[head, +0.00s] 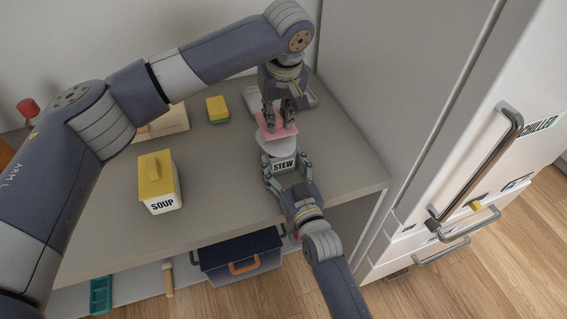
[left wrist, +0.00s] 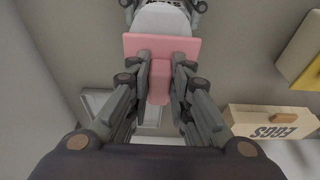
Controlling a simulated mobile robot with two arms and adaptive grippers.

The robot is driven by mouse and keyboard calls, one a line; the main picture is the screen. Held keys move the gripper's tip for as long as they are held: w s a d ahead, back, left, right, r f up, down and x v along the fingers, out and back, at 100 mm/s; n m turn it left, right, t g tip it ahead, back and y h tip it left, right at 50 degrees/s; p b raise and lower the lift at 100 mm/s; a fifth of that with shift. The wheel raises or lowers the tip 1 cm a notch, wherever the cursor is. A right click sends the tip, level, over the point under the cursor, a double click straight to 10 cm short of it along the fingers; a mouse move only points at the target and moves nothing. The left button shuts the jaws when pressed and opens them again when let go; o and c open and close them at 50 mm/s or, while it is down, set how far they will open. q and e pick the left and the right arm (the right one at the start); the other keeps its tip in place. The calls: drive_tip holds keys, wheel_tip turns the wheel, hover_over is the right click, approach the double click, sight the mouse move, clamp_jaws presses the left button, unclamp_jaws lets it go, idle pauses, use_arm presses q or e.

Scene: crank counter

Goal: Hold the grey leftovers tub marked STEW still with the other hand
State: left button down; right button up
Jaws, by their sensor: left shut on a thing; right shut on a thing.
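The grey STEW tub (head: 284,164) stands on the counter near its front right. Its pale round top (head: 277,147) shows, and it also shows in the left wrist view (left wrist: 161,18). My right gripper (head: 284,172) is shut on the tub, one finger on each side. My left gripper (head: 277,116) is above and behind the tub, shut on the block handle of a pink square lid (head: 284,131). The lid and handle also show in the left wrist view (left wrist: 158,78). The lid overlaps the tub's back edge in view; I cannot tell if they touch.
A yellow-lidded SOUP tub (head: 160,190) stands left on the counter (head: 235,165). A yellow-green sponge (head: 217,109) and an EGGS box (left wrist: 268,121) lie farther back. A grey tray (head: 308,98) lies behind my left gripper. A tall fridge (head: 450,130) stands right.

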use_arm(q)
drive_tip(key=w+a+r, duration=0.2)
drive_tip(key=w+r, duration=0.1)
drive_tip(key=w, duration=0.3)
drive_tip(key=shift+w+a+r, duration=0.15)
drive_tip(key=shift+w+r, duration=0.15)
drive_tip(key=shift+w, duration=0.05)
use_arm(e)
drive_tip(key=shift+s+f, duration=0.1)
drive_tip(key=shift+f, duration=0.4)
drive_tip(key=o, duration=1.2)
use_arm(q)
drive_tip(key=shift+w+f, duration=0.1)
use_arm(e)
drive_tip(key=shift+o, duration=0.2)
drive_tip(key=shift+r, duration=0.15)
drive_tip(key=shift+r, duration=0.15)
drive_tip(key=v, duration=1.1)
drive_tip(key=shift+s, duration=0.35)
drive_tip(key=shift+s+d, duration=0.1)
drive_tip(key=shift+d, duration=0.1)
